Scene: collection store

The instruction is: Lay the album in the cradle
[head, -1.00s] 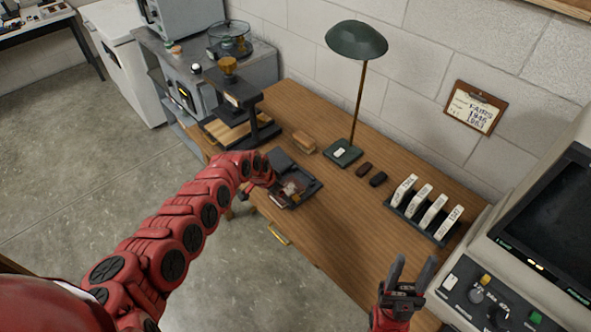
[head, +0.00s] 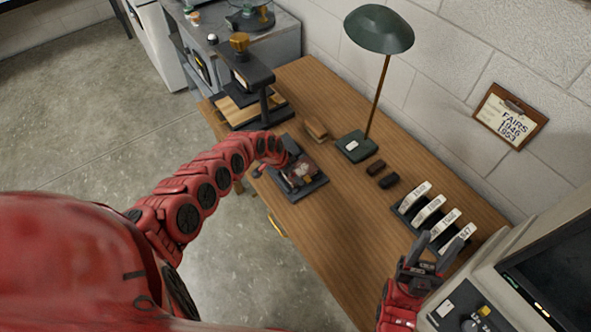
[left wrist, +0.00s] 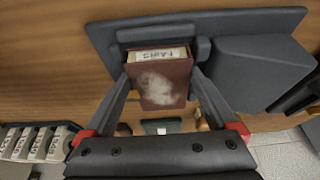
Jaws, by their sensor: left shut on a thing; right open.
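The album (left wrist: 162,84), a dark red-brown volume with a pale worn patch and a label on its page edge, is between the fingers of my left gripper (left wrist: 163,77). The gripper is shut on it. The album also shows in the head view (head: 303,169), partly covered by the gripper. The cradle, a dark grey tray with a raised block, lies under and around it in the head view (head: 314,189) and the left wrist view (left wrist: 230,19). I cannot tell whether the album touches the cradle. My right gripper (head: 428,246) is open and empty near the labelled rack.
A rack of several white-labelled volumes (head: 430,208) stands at the right. A black press (head: 245,75) stands at the left. The desk's front middle is clear.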

